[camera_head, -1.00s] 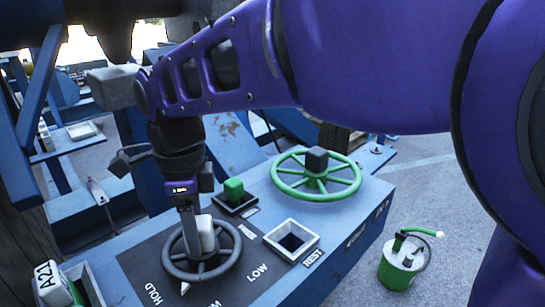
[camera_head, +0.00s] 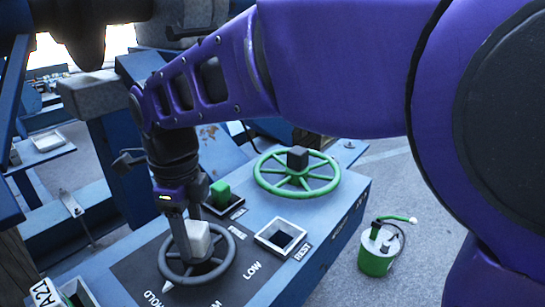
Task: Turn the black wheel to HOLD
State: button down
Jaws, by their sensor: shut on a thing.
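The black wheel (camera_head: 230,254) lies on a dark panel on the blue console. A pale grey block (camera_head: 199,240) stands at its middle. My gripper (camera_head: 189,238) reaches down from above and is shut on this block. One finger is on the block's left side; the other is mostly hidden behind it. The wheel's white pointer (camera_head: 167,287) points down-left, close to the HOLD label (camera_head: 153,299). The LOW label (camera_head: 251,271) is to the right of the wheel.
A green wheel (camera_head: 328,181) with a black block sits at the console's far right. A green block (camera_head: 221,193) stands in a tray behind the black wheel. An empty square frame (camera_head: 283,237) is beside REST. A green can (camera_head: 376,260) stands on the floor right.

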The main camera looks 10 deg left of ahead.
jog(key=shift+m, duration=1.2)
jog(key=shift+c, duration=1.2)
grip_release()
notch_tip(320, 180, up, 18)
jog(key=p, duration=0.1)
jog(key=shift+f, duration=0.25)
